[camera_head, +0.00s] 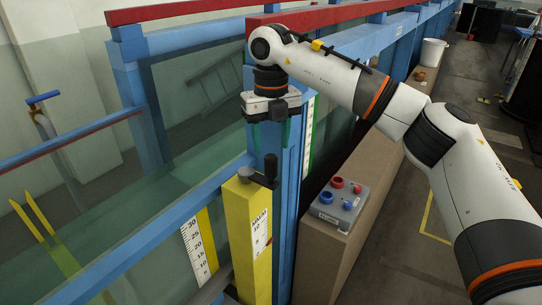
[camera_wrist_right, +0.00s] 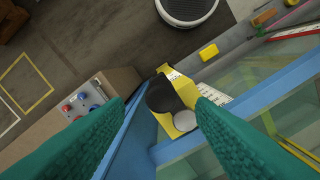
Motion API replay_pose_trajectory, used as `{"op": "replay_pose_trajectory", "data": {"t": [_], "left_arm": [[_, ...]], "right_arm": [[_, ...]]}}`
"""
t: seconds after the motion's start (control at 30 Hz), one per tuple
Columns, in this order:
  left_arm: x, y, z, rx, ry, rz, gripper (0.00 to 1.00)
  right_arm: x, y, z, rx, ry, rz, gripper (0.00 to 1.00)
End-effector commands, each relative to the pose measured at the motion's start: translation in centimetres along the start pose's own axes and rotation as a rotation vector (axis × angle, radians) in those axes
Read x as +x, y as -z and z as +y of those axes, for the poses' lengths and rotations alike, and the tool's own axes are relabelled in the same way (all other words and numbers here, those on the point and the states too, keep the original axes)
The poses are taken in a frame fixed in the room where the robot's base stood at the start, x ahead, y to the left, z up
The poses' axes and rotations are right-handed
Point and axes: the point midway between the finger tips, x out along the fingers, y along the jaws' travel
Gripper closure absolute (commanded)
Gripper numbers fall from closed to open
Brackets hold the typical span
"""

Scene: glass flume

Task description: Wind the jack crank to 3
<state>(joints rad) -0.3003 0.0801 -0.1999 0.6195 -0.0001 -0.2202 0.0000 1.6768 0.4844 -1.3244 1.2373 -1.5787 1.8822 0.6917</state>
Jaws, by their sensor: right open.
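The yellow jack housing (camera_head: 245,235) stands upright against the blue frame in the head view, with a white scale plate (camera_head: 259,228) on its face; its reading is too small to tell. The jack crank (camera_head: 258,178) is on its top, with a dark upright handle (camera_head: 271,167). My right gripper (camera_head: 271,138) points down above the handle, its green fingers apart and empty. In the right wrist view, the open fingers (camera_wrist_right: 163,108) flank the dark round handle (camera_wrist_right: 160,95) and the yellow housing (camera_wrist_right: 184,123) beneath. I cannot tell the exact height gap. My left gripper is out of view.
A grey control box (camera_head: 340,204) with red and blue knobs sits on a brown plinth (camera_head: 318,259) to the right. The glass flume with blue rails (camera_head: 150,226) runs along the left. A white bucket (camera_head: 432,52) stands farther back. The floor at right is mostly clear.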

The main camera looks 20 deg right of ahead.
Motion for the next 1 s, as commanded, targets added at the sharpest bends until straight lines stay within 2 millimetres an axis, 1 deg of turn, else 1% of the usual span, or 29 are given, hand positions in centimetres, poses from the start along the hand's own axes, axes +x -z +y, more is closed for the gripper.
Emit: {"op": "replay_pose_trajectory", "data": {"t": [0.03,0.1,0.2,0.3,0.43,0.67,0.7,1.0], "left_arm": [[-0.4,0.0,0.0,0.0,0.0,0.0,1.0],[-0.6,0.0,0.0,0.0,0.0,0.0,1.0],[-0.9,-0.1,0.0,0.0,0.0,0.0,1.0],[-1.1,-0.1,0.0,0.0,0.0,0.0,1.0],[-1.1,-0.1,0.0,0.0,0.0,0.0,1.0],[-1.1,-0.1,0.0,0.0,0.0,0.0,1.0],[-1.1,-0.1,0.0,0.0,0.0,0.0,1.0],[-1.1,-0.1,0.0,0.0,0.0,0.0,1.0]], "right_arm": [[0.9,-0.1,0.0,-0.001,0.0,-0.004,0.5],[2.2,-0.1,0.0,0.0,0.0,-0.003,0.5],[3.6,0.0,0.0,-0.001,0.0,-0.001,0.5],[4.6,0.0,-0.1,-0.002,0.002,-0.001,0.5],[5.2,0.0,-0.1,-0.002,0.001,0.001,0.5],[5.3,0.0,-0.1,-0.002,0.001,0.001,0.5],[5.3,0.0,-0.1,-0.002,0.001,0.001,0.51],[5.3,0.0,-0.1,-0.002,0.002,0.001,1.0]]}}
